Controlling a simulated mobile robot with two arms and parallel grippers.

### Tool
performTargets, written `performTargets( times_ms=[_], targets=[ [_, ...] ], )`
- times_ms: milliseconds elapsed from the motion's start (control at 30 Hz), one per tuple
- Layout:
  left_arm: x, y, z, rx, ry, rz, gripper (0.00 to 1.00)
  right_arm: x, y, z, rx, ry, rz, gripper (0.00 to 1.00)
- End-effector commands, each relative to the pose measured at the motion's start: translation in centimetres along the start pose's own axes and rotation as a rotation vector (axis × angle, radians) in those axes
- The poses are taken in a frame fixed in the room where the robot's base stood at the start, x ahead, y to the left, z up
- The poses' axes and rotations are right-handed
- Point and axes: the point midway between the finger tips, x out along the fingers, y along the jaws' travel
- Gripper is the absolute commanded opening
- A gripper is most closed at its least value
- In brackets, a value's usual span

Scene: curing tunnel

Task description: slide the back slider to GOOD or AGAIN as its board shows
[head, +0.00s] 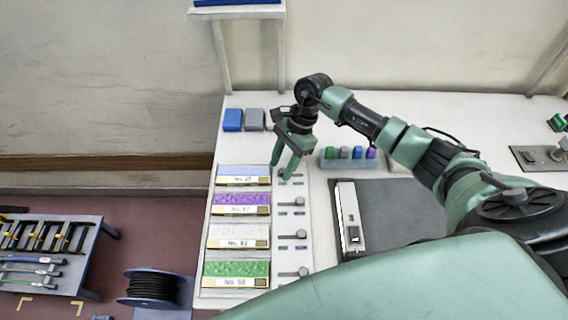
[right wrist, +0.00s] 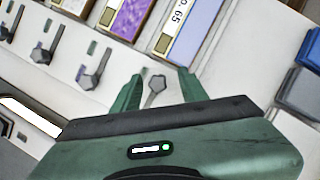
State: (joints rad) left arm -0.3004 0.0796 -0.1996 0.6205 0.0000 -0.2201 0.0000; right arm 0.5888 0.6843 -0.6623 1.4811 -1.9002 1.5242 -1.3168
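The back board (head: 243,175) is blue-lavender with a white number strip and stands at the back of a row of boards. In the right wrist view it shows as the board marked 65 (right wrist: 196,30). The back slider's grey knob (right wrist: 154,90) shows between the two fingers of my right gripper (right wrist: 160,84), with gaps at both sides. In the head view that gripper (head: 283,172) reaches down over the slider and partly hides it. It is open. I cannot read any GOOD or AGAIN marking. My left gripper is not in view.
Purple (head: 241,204), white (head: 239,236) and green (head: 236,273) boards stand in front, each with its own slider at the right. Blue and grey blocks (head: 254,119) sit behind. A tray of coloured pieces (head: 348,164) and a dark mat (head: 392,205) lie to the right.

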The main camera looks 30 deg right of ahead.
Motion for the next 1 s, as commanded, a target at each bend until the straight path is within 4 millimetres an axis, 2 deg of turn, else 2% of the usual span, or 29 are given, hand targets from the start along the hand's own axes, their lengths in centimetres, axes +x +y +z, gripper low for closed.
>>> performTargets(
  times_ms=[167, 267, 500, 700, 1000],
  targets=[
    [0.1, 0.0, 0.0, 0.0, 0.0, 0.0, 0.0, -0.1, 0.1, -0.1, 0.001, 0.002, 0.001, 0.43],
    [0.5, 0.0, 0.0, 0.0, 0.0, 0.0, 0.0, -0.8, -0.1, -0.2, 0.0, 0.004, -0.002, 0.43],
    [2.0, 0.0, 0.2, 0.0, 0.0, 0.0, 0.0, -4.8, -0.1, -0.2, -0.002, 0.005, -0.002, 0.43],
    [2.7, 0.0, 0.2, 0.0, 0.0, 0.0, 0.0, -7.2, -0.2, 0.0, -0.001, 0.003, -0.001, 0.43],
    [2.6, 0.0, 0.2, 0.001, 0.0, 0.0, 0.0, -7.8, -0.1, 0.1, 0.0, 0.001, 0.003, 0.43]
  ],
)
